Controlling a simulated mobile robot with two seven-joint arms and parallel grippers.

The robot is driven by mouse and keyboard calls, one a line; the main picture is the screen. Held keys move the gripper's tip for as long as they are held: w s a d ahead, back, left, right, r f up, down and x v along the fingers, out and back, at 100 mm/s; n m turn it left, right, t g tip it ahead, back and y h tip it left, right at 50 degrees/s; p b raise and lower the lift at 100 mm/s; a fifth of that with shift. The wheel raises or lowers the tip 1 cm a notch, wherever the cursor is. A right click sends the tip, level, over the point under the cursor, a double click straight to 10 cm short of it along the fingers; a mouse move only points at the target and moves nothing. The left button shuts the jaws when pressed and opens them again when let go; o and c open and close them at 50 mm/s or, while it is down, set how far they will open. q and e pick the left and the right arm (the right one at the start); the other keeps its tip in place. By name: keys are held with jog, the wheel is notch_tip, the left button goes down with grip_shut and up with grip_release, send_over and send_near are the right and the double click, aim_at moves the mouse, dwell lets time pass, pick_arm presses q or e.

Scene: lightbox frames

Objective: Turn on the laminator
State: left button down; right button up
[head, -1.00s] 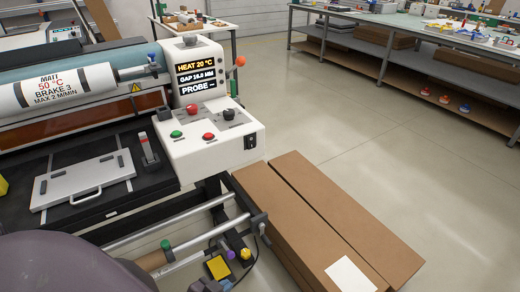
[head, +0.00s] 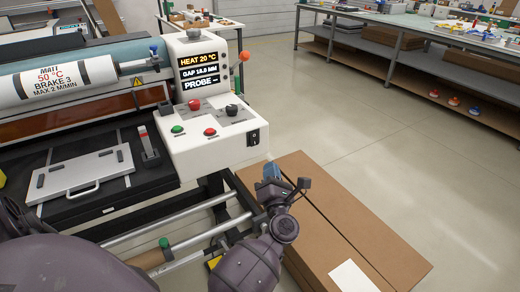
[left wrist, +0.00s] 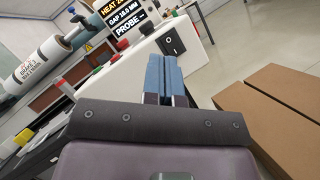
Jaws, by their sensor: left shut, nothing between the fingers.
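The laminator's white control box (head: 205,150) stands at the left in the head view. A black rocker switch (head: 254,137) sits on its right end face. The switch also shows in the left wrist view (left wrist: 172,41), just beyond the fingertips. The laminator's display (head: 198,73) is lit and reads HEAT 20 °C, a gap value and PROBE. A green button (head: 177,129), red buttons and dark knobs are on its top. My left gripper (head: 271,171), with blue fingers, is shut and empty, below and right of the switch, apart from it. My right gripper is not in view.
Flat brown cardboard boxes (head: 345,225) lie on the floor beneath and right of my left gripper. A silver plate with a handle (head: 84,174) lies on the laminator's black bed. A long bench (head: 440,45) stands at the back right. The floor between is clear.

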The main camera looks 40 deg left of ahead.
pick_arm(q)
jog(key=w+n+g, duration=0.1)
jog(key=n+g, duration=0.2)
jog(key=n, duration=0.1)
jog(key=w+f+n+g, duration=0.1)
jog(key=w+n+g, duration=0.1)
jog(key=n, duration=0.3)
jog(key=w+d+n+g, duration=0.1)
jog(key=n+g, duration=0.3)
jog(key=shift+w+f+b, duration=0.35)
jog(key=shift+w+f, duration=0.05)
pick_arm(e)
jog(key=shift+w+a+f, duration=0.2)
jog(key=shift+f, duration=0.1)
pick_arm(q)
jog(key=shift+a, duration=0.15)
